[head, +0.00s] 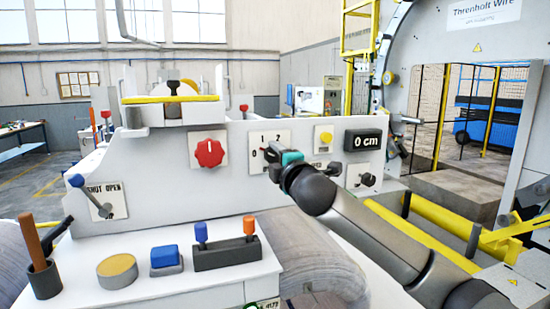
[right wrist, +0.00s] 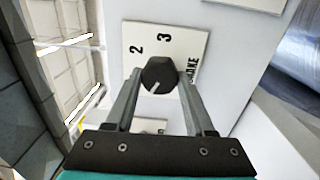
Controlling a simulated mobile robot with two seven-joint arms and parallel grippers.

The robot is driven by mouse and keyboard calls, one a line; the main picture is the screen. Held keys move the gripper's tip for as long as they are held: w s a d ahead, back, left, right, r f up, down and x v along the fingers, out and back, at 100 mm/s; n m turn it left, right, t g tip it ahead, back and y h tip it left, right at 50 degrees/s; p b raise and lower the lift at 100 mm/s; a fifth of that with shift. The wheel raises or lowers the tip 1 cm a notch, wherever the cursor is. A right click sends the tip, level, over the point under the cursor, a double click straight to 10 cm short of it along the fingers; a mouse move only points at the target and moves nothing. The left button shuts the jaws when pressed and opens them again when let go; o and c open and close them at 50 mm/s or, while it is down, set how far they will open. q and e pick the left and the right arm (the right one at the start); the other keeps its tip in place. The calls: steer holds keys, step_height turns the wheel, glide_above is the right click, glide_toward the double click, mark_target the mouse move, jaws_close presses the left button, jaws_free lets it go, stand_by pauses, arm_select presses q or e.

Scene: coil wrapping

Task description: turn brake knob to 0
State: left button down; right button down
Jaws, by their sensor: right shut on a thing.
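The brake knob (right wrist: 158,74) is black with a white pointer line, on a white plate (right wrist: 185,45) with a 2, a 3 and partly covered lettering. In the right wrist view its pointer aims down and slightly left, away from the 2 and 3. The number it faces is not visible there. My right gripper (right wrist: 160,82) is shut on the knob, one finger on each side. In the head view the right gripper (head: 277,155) is at the brake plate (head: 270,137), where 0, 1 and 2 show; the knob is mostly hidden. My left gripper is not in view.
Left of the brake plate is a red knob (head: 209,153). To its right are a yellow button (head: 325,138), a "0 cm" display (head: 363,142) and another black control (head: 367,179). A lever (head: 77,181) marked SHUT OPEN is at left. Blue and orange levers (head: 225,230) stand on the front ledge.

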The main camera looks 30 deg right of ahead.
steer(key=n, duration=0.5)
steer(key=shift+n, duration=0.3)
stand_by(0.4)
steer(key=shift+c, duration=1.3)
jaws_free()
steer(key=b+v, duration=0.7)
steer(key=v, duration=0.8)
steer(key=shift+s, duration=0.15)
steer(key=shift+d, duration=0.1)
